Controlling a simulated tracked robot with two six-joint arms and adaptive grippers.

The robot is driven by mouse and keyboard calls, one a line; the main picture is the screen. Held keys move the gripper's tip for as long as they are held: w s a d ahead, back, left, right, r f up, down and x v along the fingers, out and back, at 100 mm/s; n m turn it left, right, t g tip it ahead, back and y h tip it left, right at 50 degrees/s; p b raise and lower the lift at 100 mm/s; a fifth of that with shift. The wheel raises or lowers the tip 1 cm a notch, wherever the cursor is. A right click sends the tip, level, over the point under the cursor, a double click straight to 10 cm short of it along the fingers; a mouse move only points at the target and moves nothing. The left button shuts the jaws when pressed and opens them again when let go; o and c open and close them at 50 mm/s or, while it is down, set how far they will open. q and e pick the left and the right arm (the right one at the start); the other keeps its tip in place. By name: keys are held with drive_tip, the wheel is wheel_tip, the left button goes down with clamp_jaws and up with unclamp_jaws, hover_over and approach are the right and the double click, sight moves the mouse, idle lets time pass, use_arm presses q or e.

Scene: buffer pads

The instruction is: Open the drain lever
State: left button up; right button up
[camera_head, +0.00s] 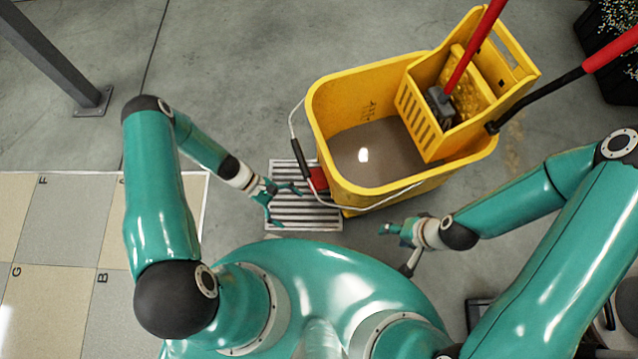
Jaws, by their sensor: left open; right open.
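A yellow mop bucket (335,110) with grey-brown water (385,148) in it stands on the floor in front of me. A red part, which looks like the drain lever (319,178), shows low on the bucket's left side, above a metal floor grate (290,218). The bucket's wire handle partly crosses it. My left gripper (284,203) is open over the grate, just left of the red part and apart from it. My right gripper (386,229) is open and empty, below the bucket's front edge in the picture.
A yellow wringer (420,115) with a red-handled mop (472,47) sits on the bucket's right part. A black-and-red wringer handle (560,85) sticks out right. A grey post (60,65) stands upper left. Tiles (60,225) lie left.

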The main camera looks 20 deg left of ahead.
use_arm(q)
drive_tip(key=w+a+f+n+t+h+b, duration=0.2)
drive_tip(key=w+f+n+t+b, duration=0.15)
drive_tip(key=f, duration=0.35)
drive_tip(key=w+a+f+n+t+h+b, duration=0.2)
drive_tip(key=a+f+n+t+b, duration=0.1)
drive_tip(key=f+b, duration=0.3)
drive_tip(key=n+t+b, duration=0.4)
drive_tip(key=t, duration=0.2)
approach(316, 179)
drive_tip(key=x, duration=1)
drive_tip(key=shift+f+b, duration=0.35)
drive_tip(key=shift+b, duration=0.05)
use_arm(e)
wheel_tip(316, 179, down, 18)
drive_tip(key=shift+r, duration=0.25)
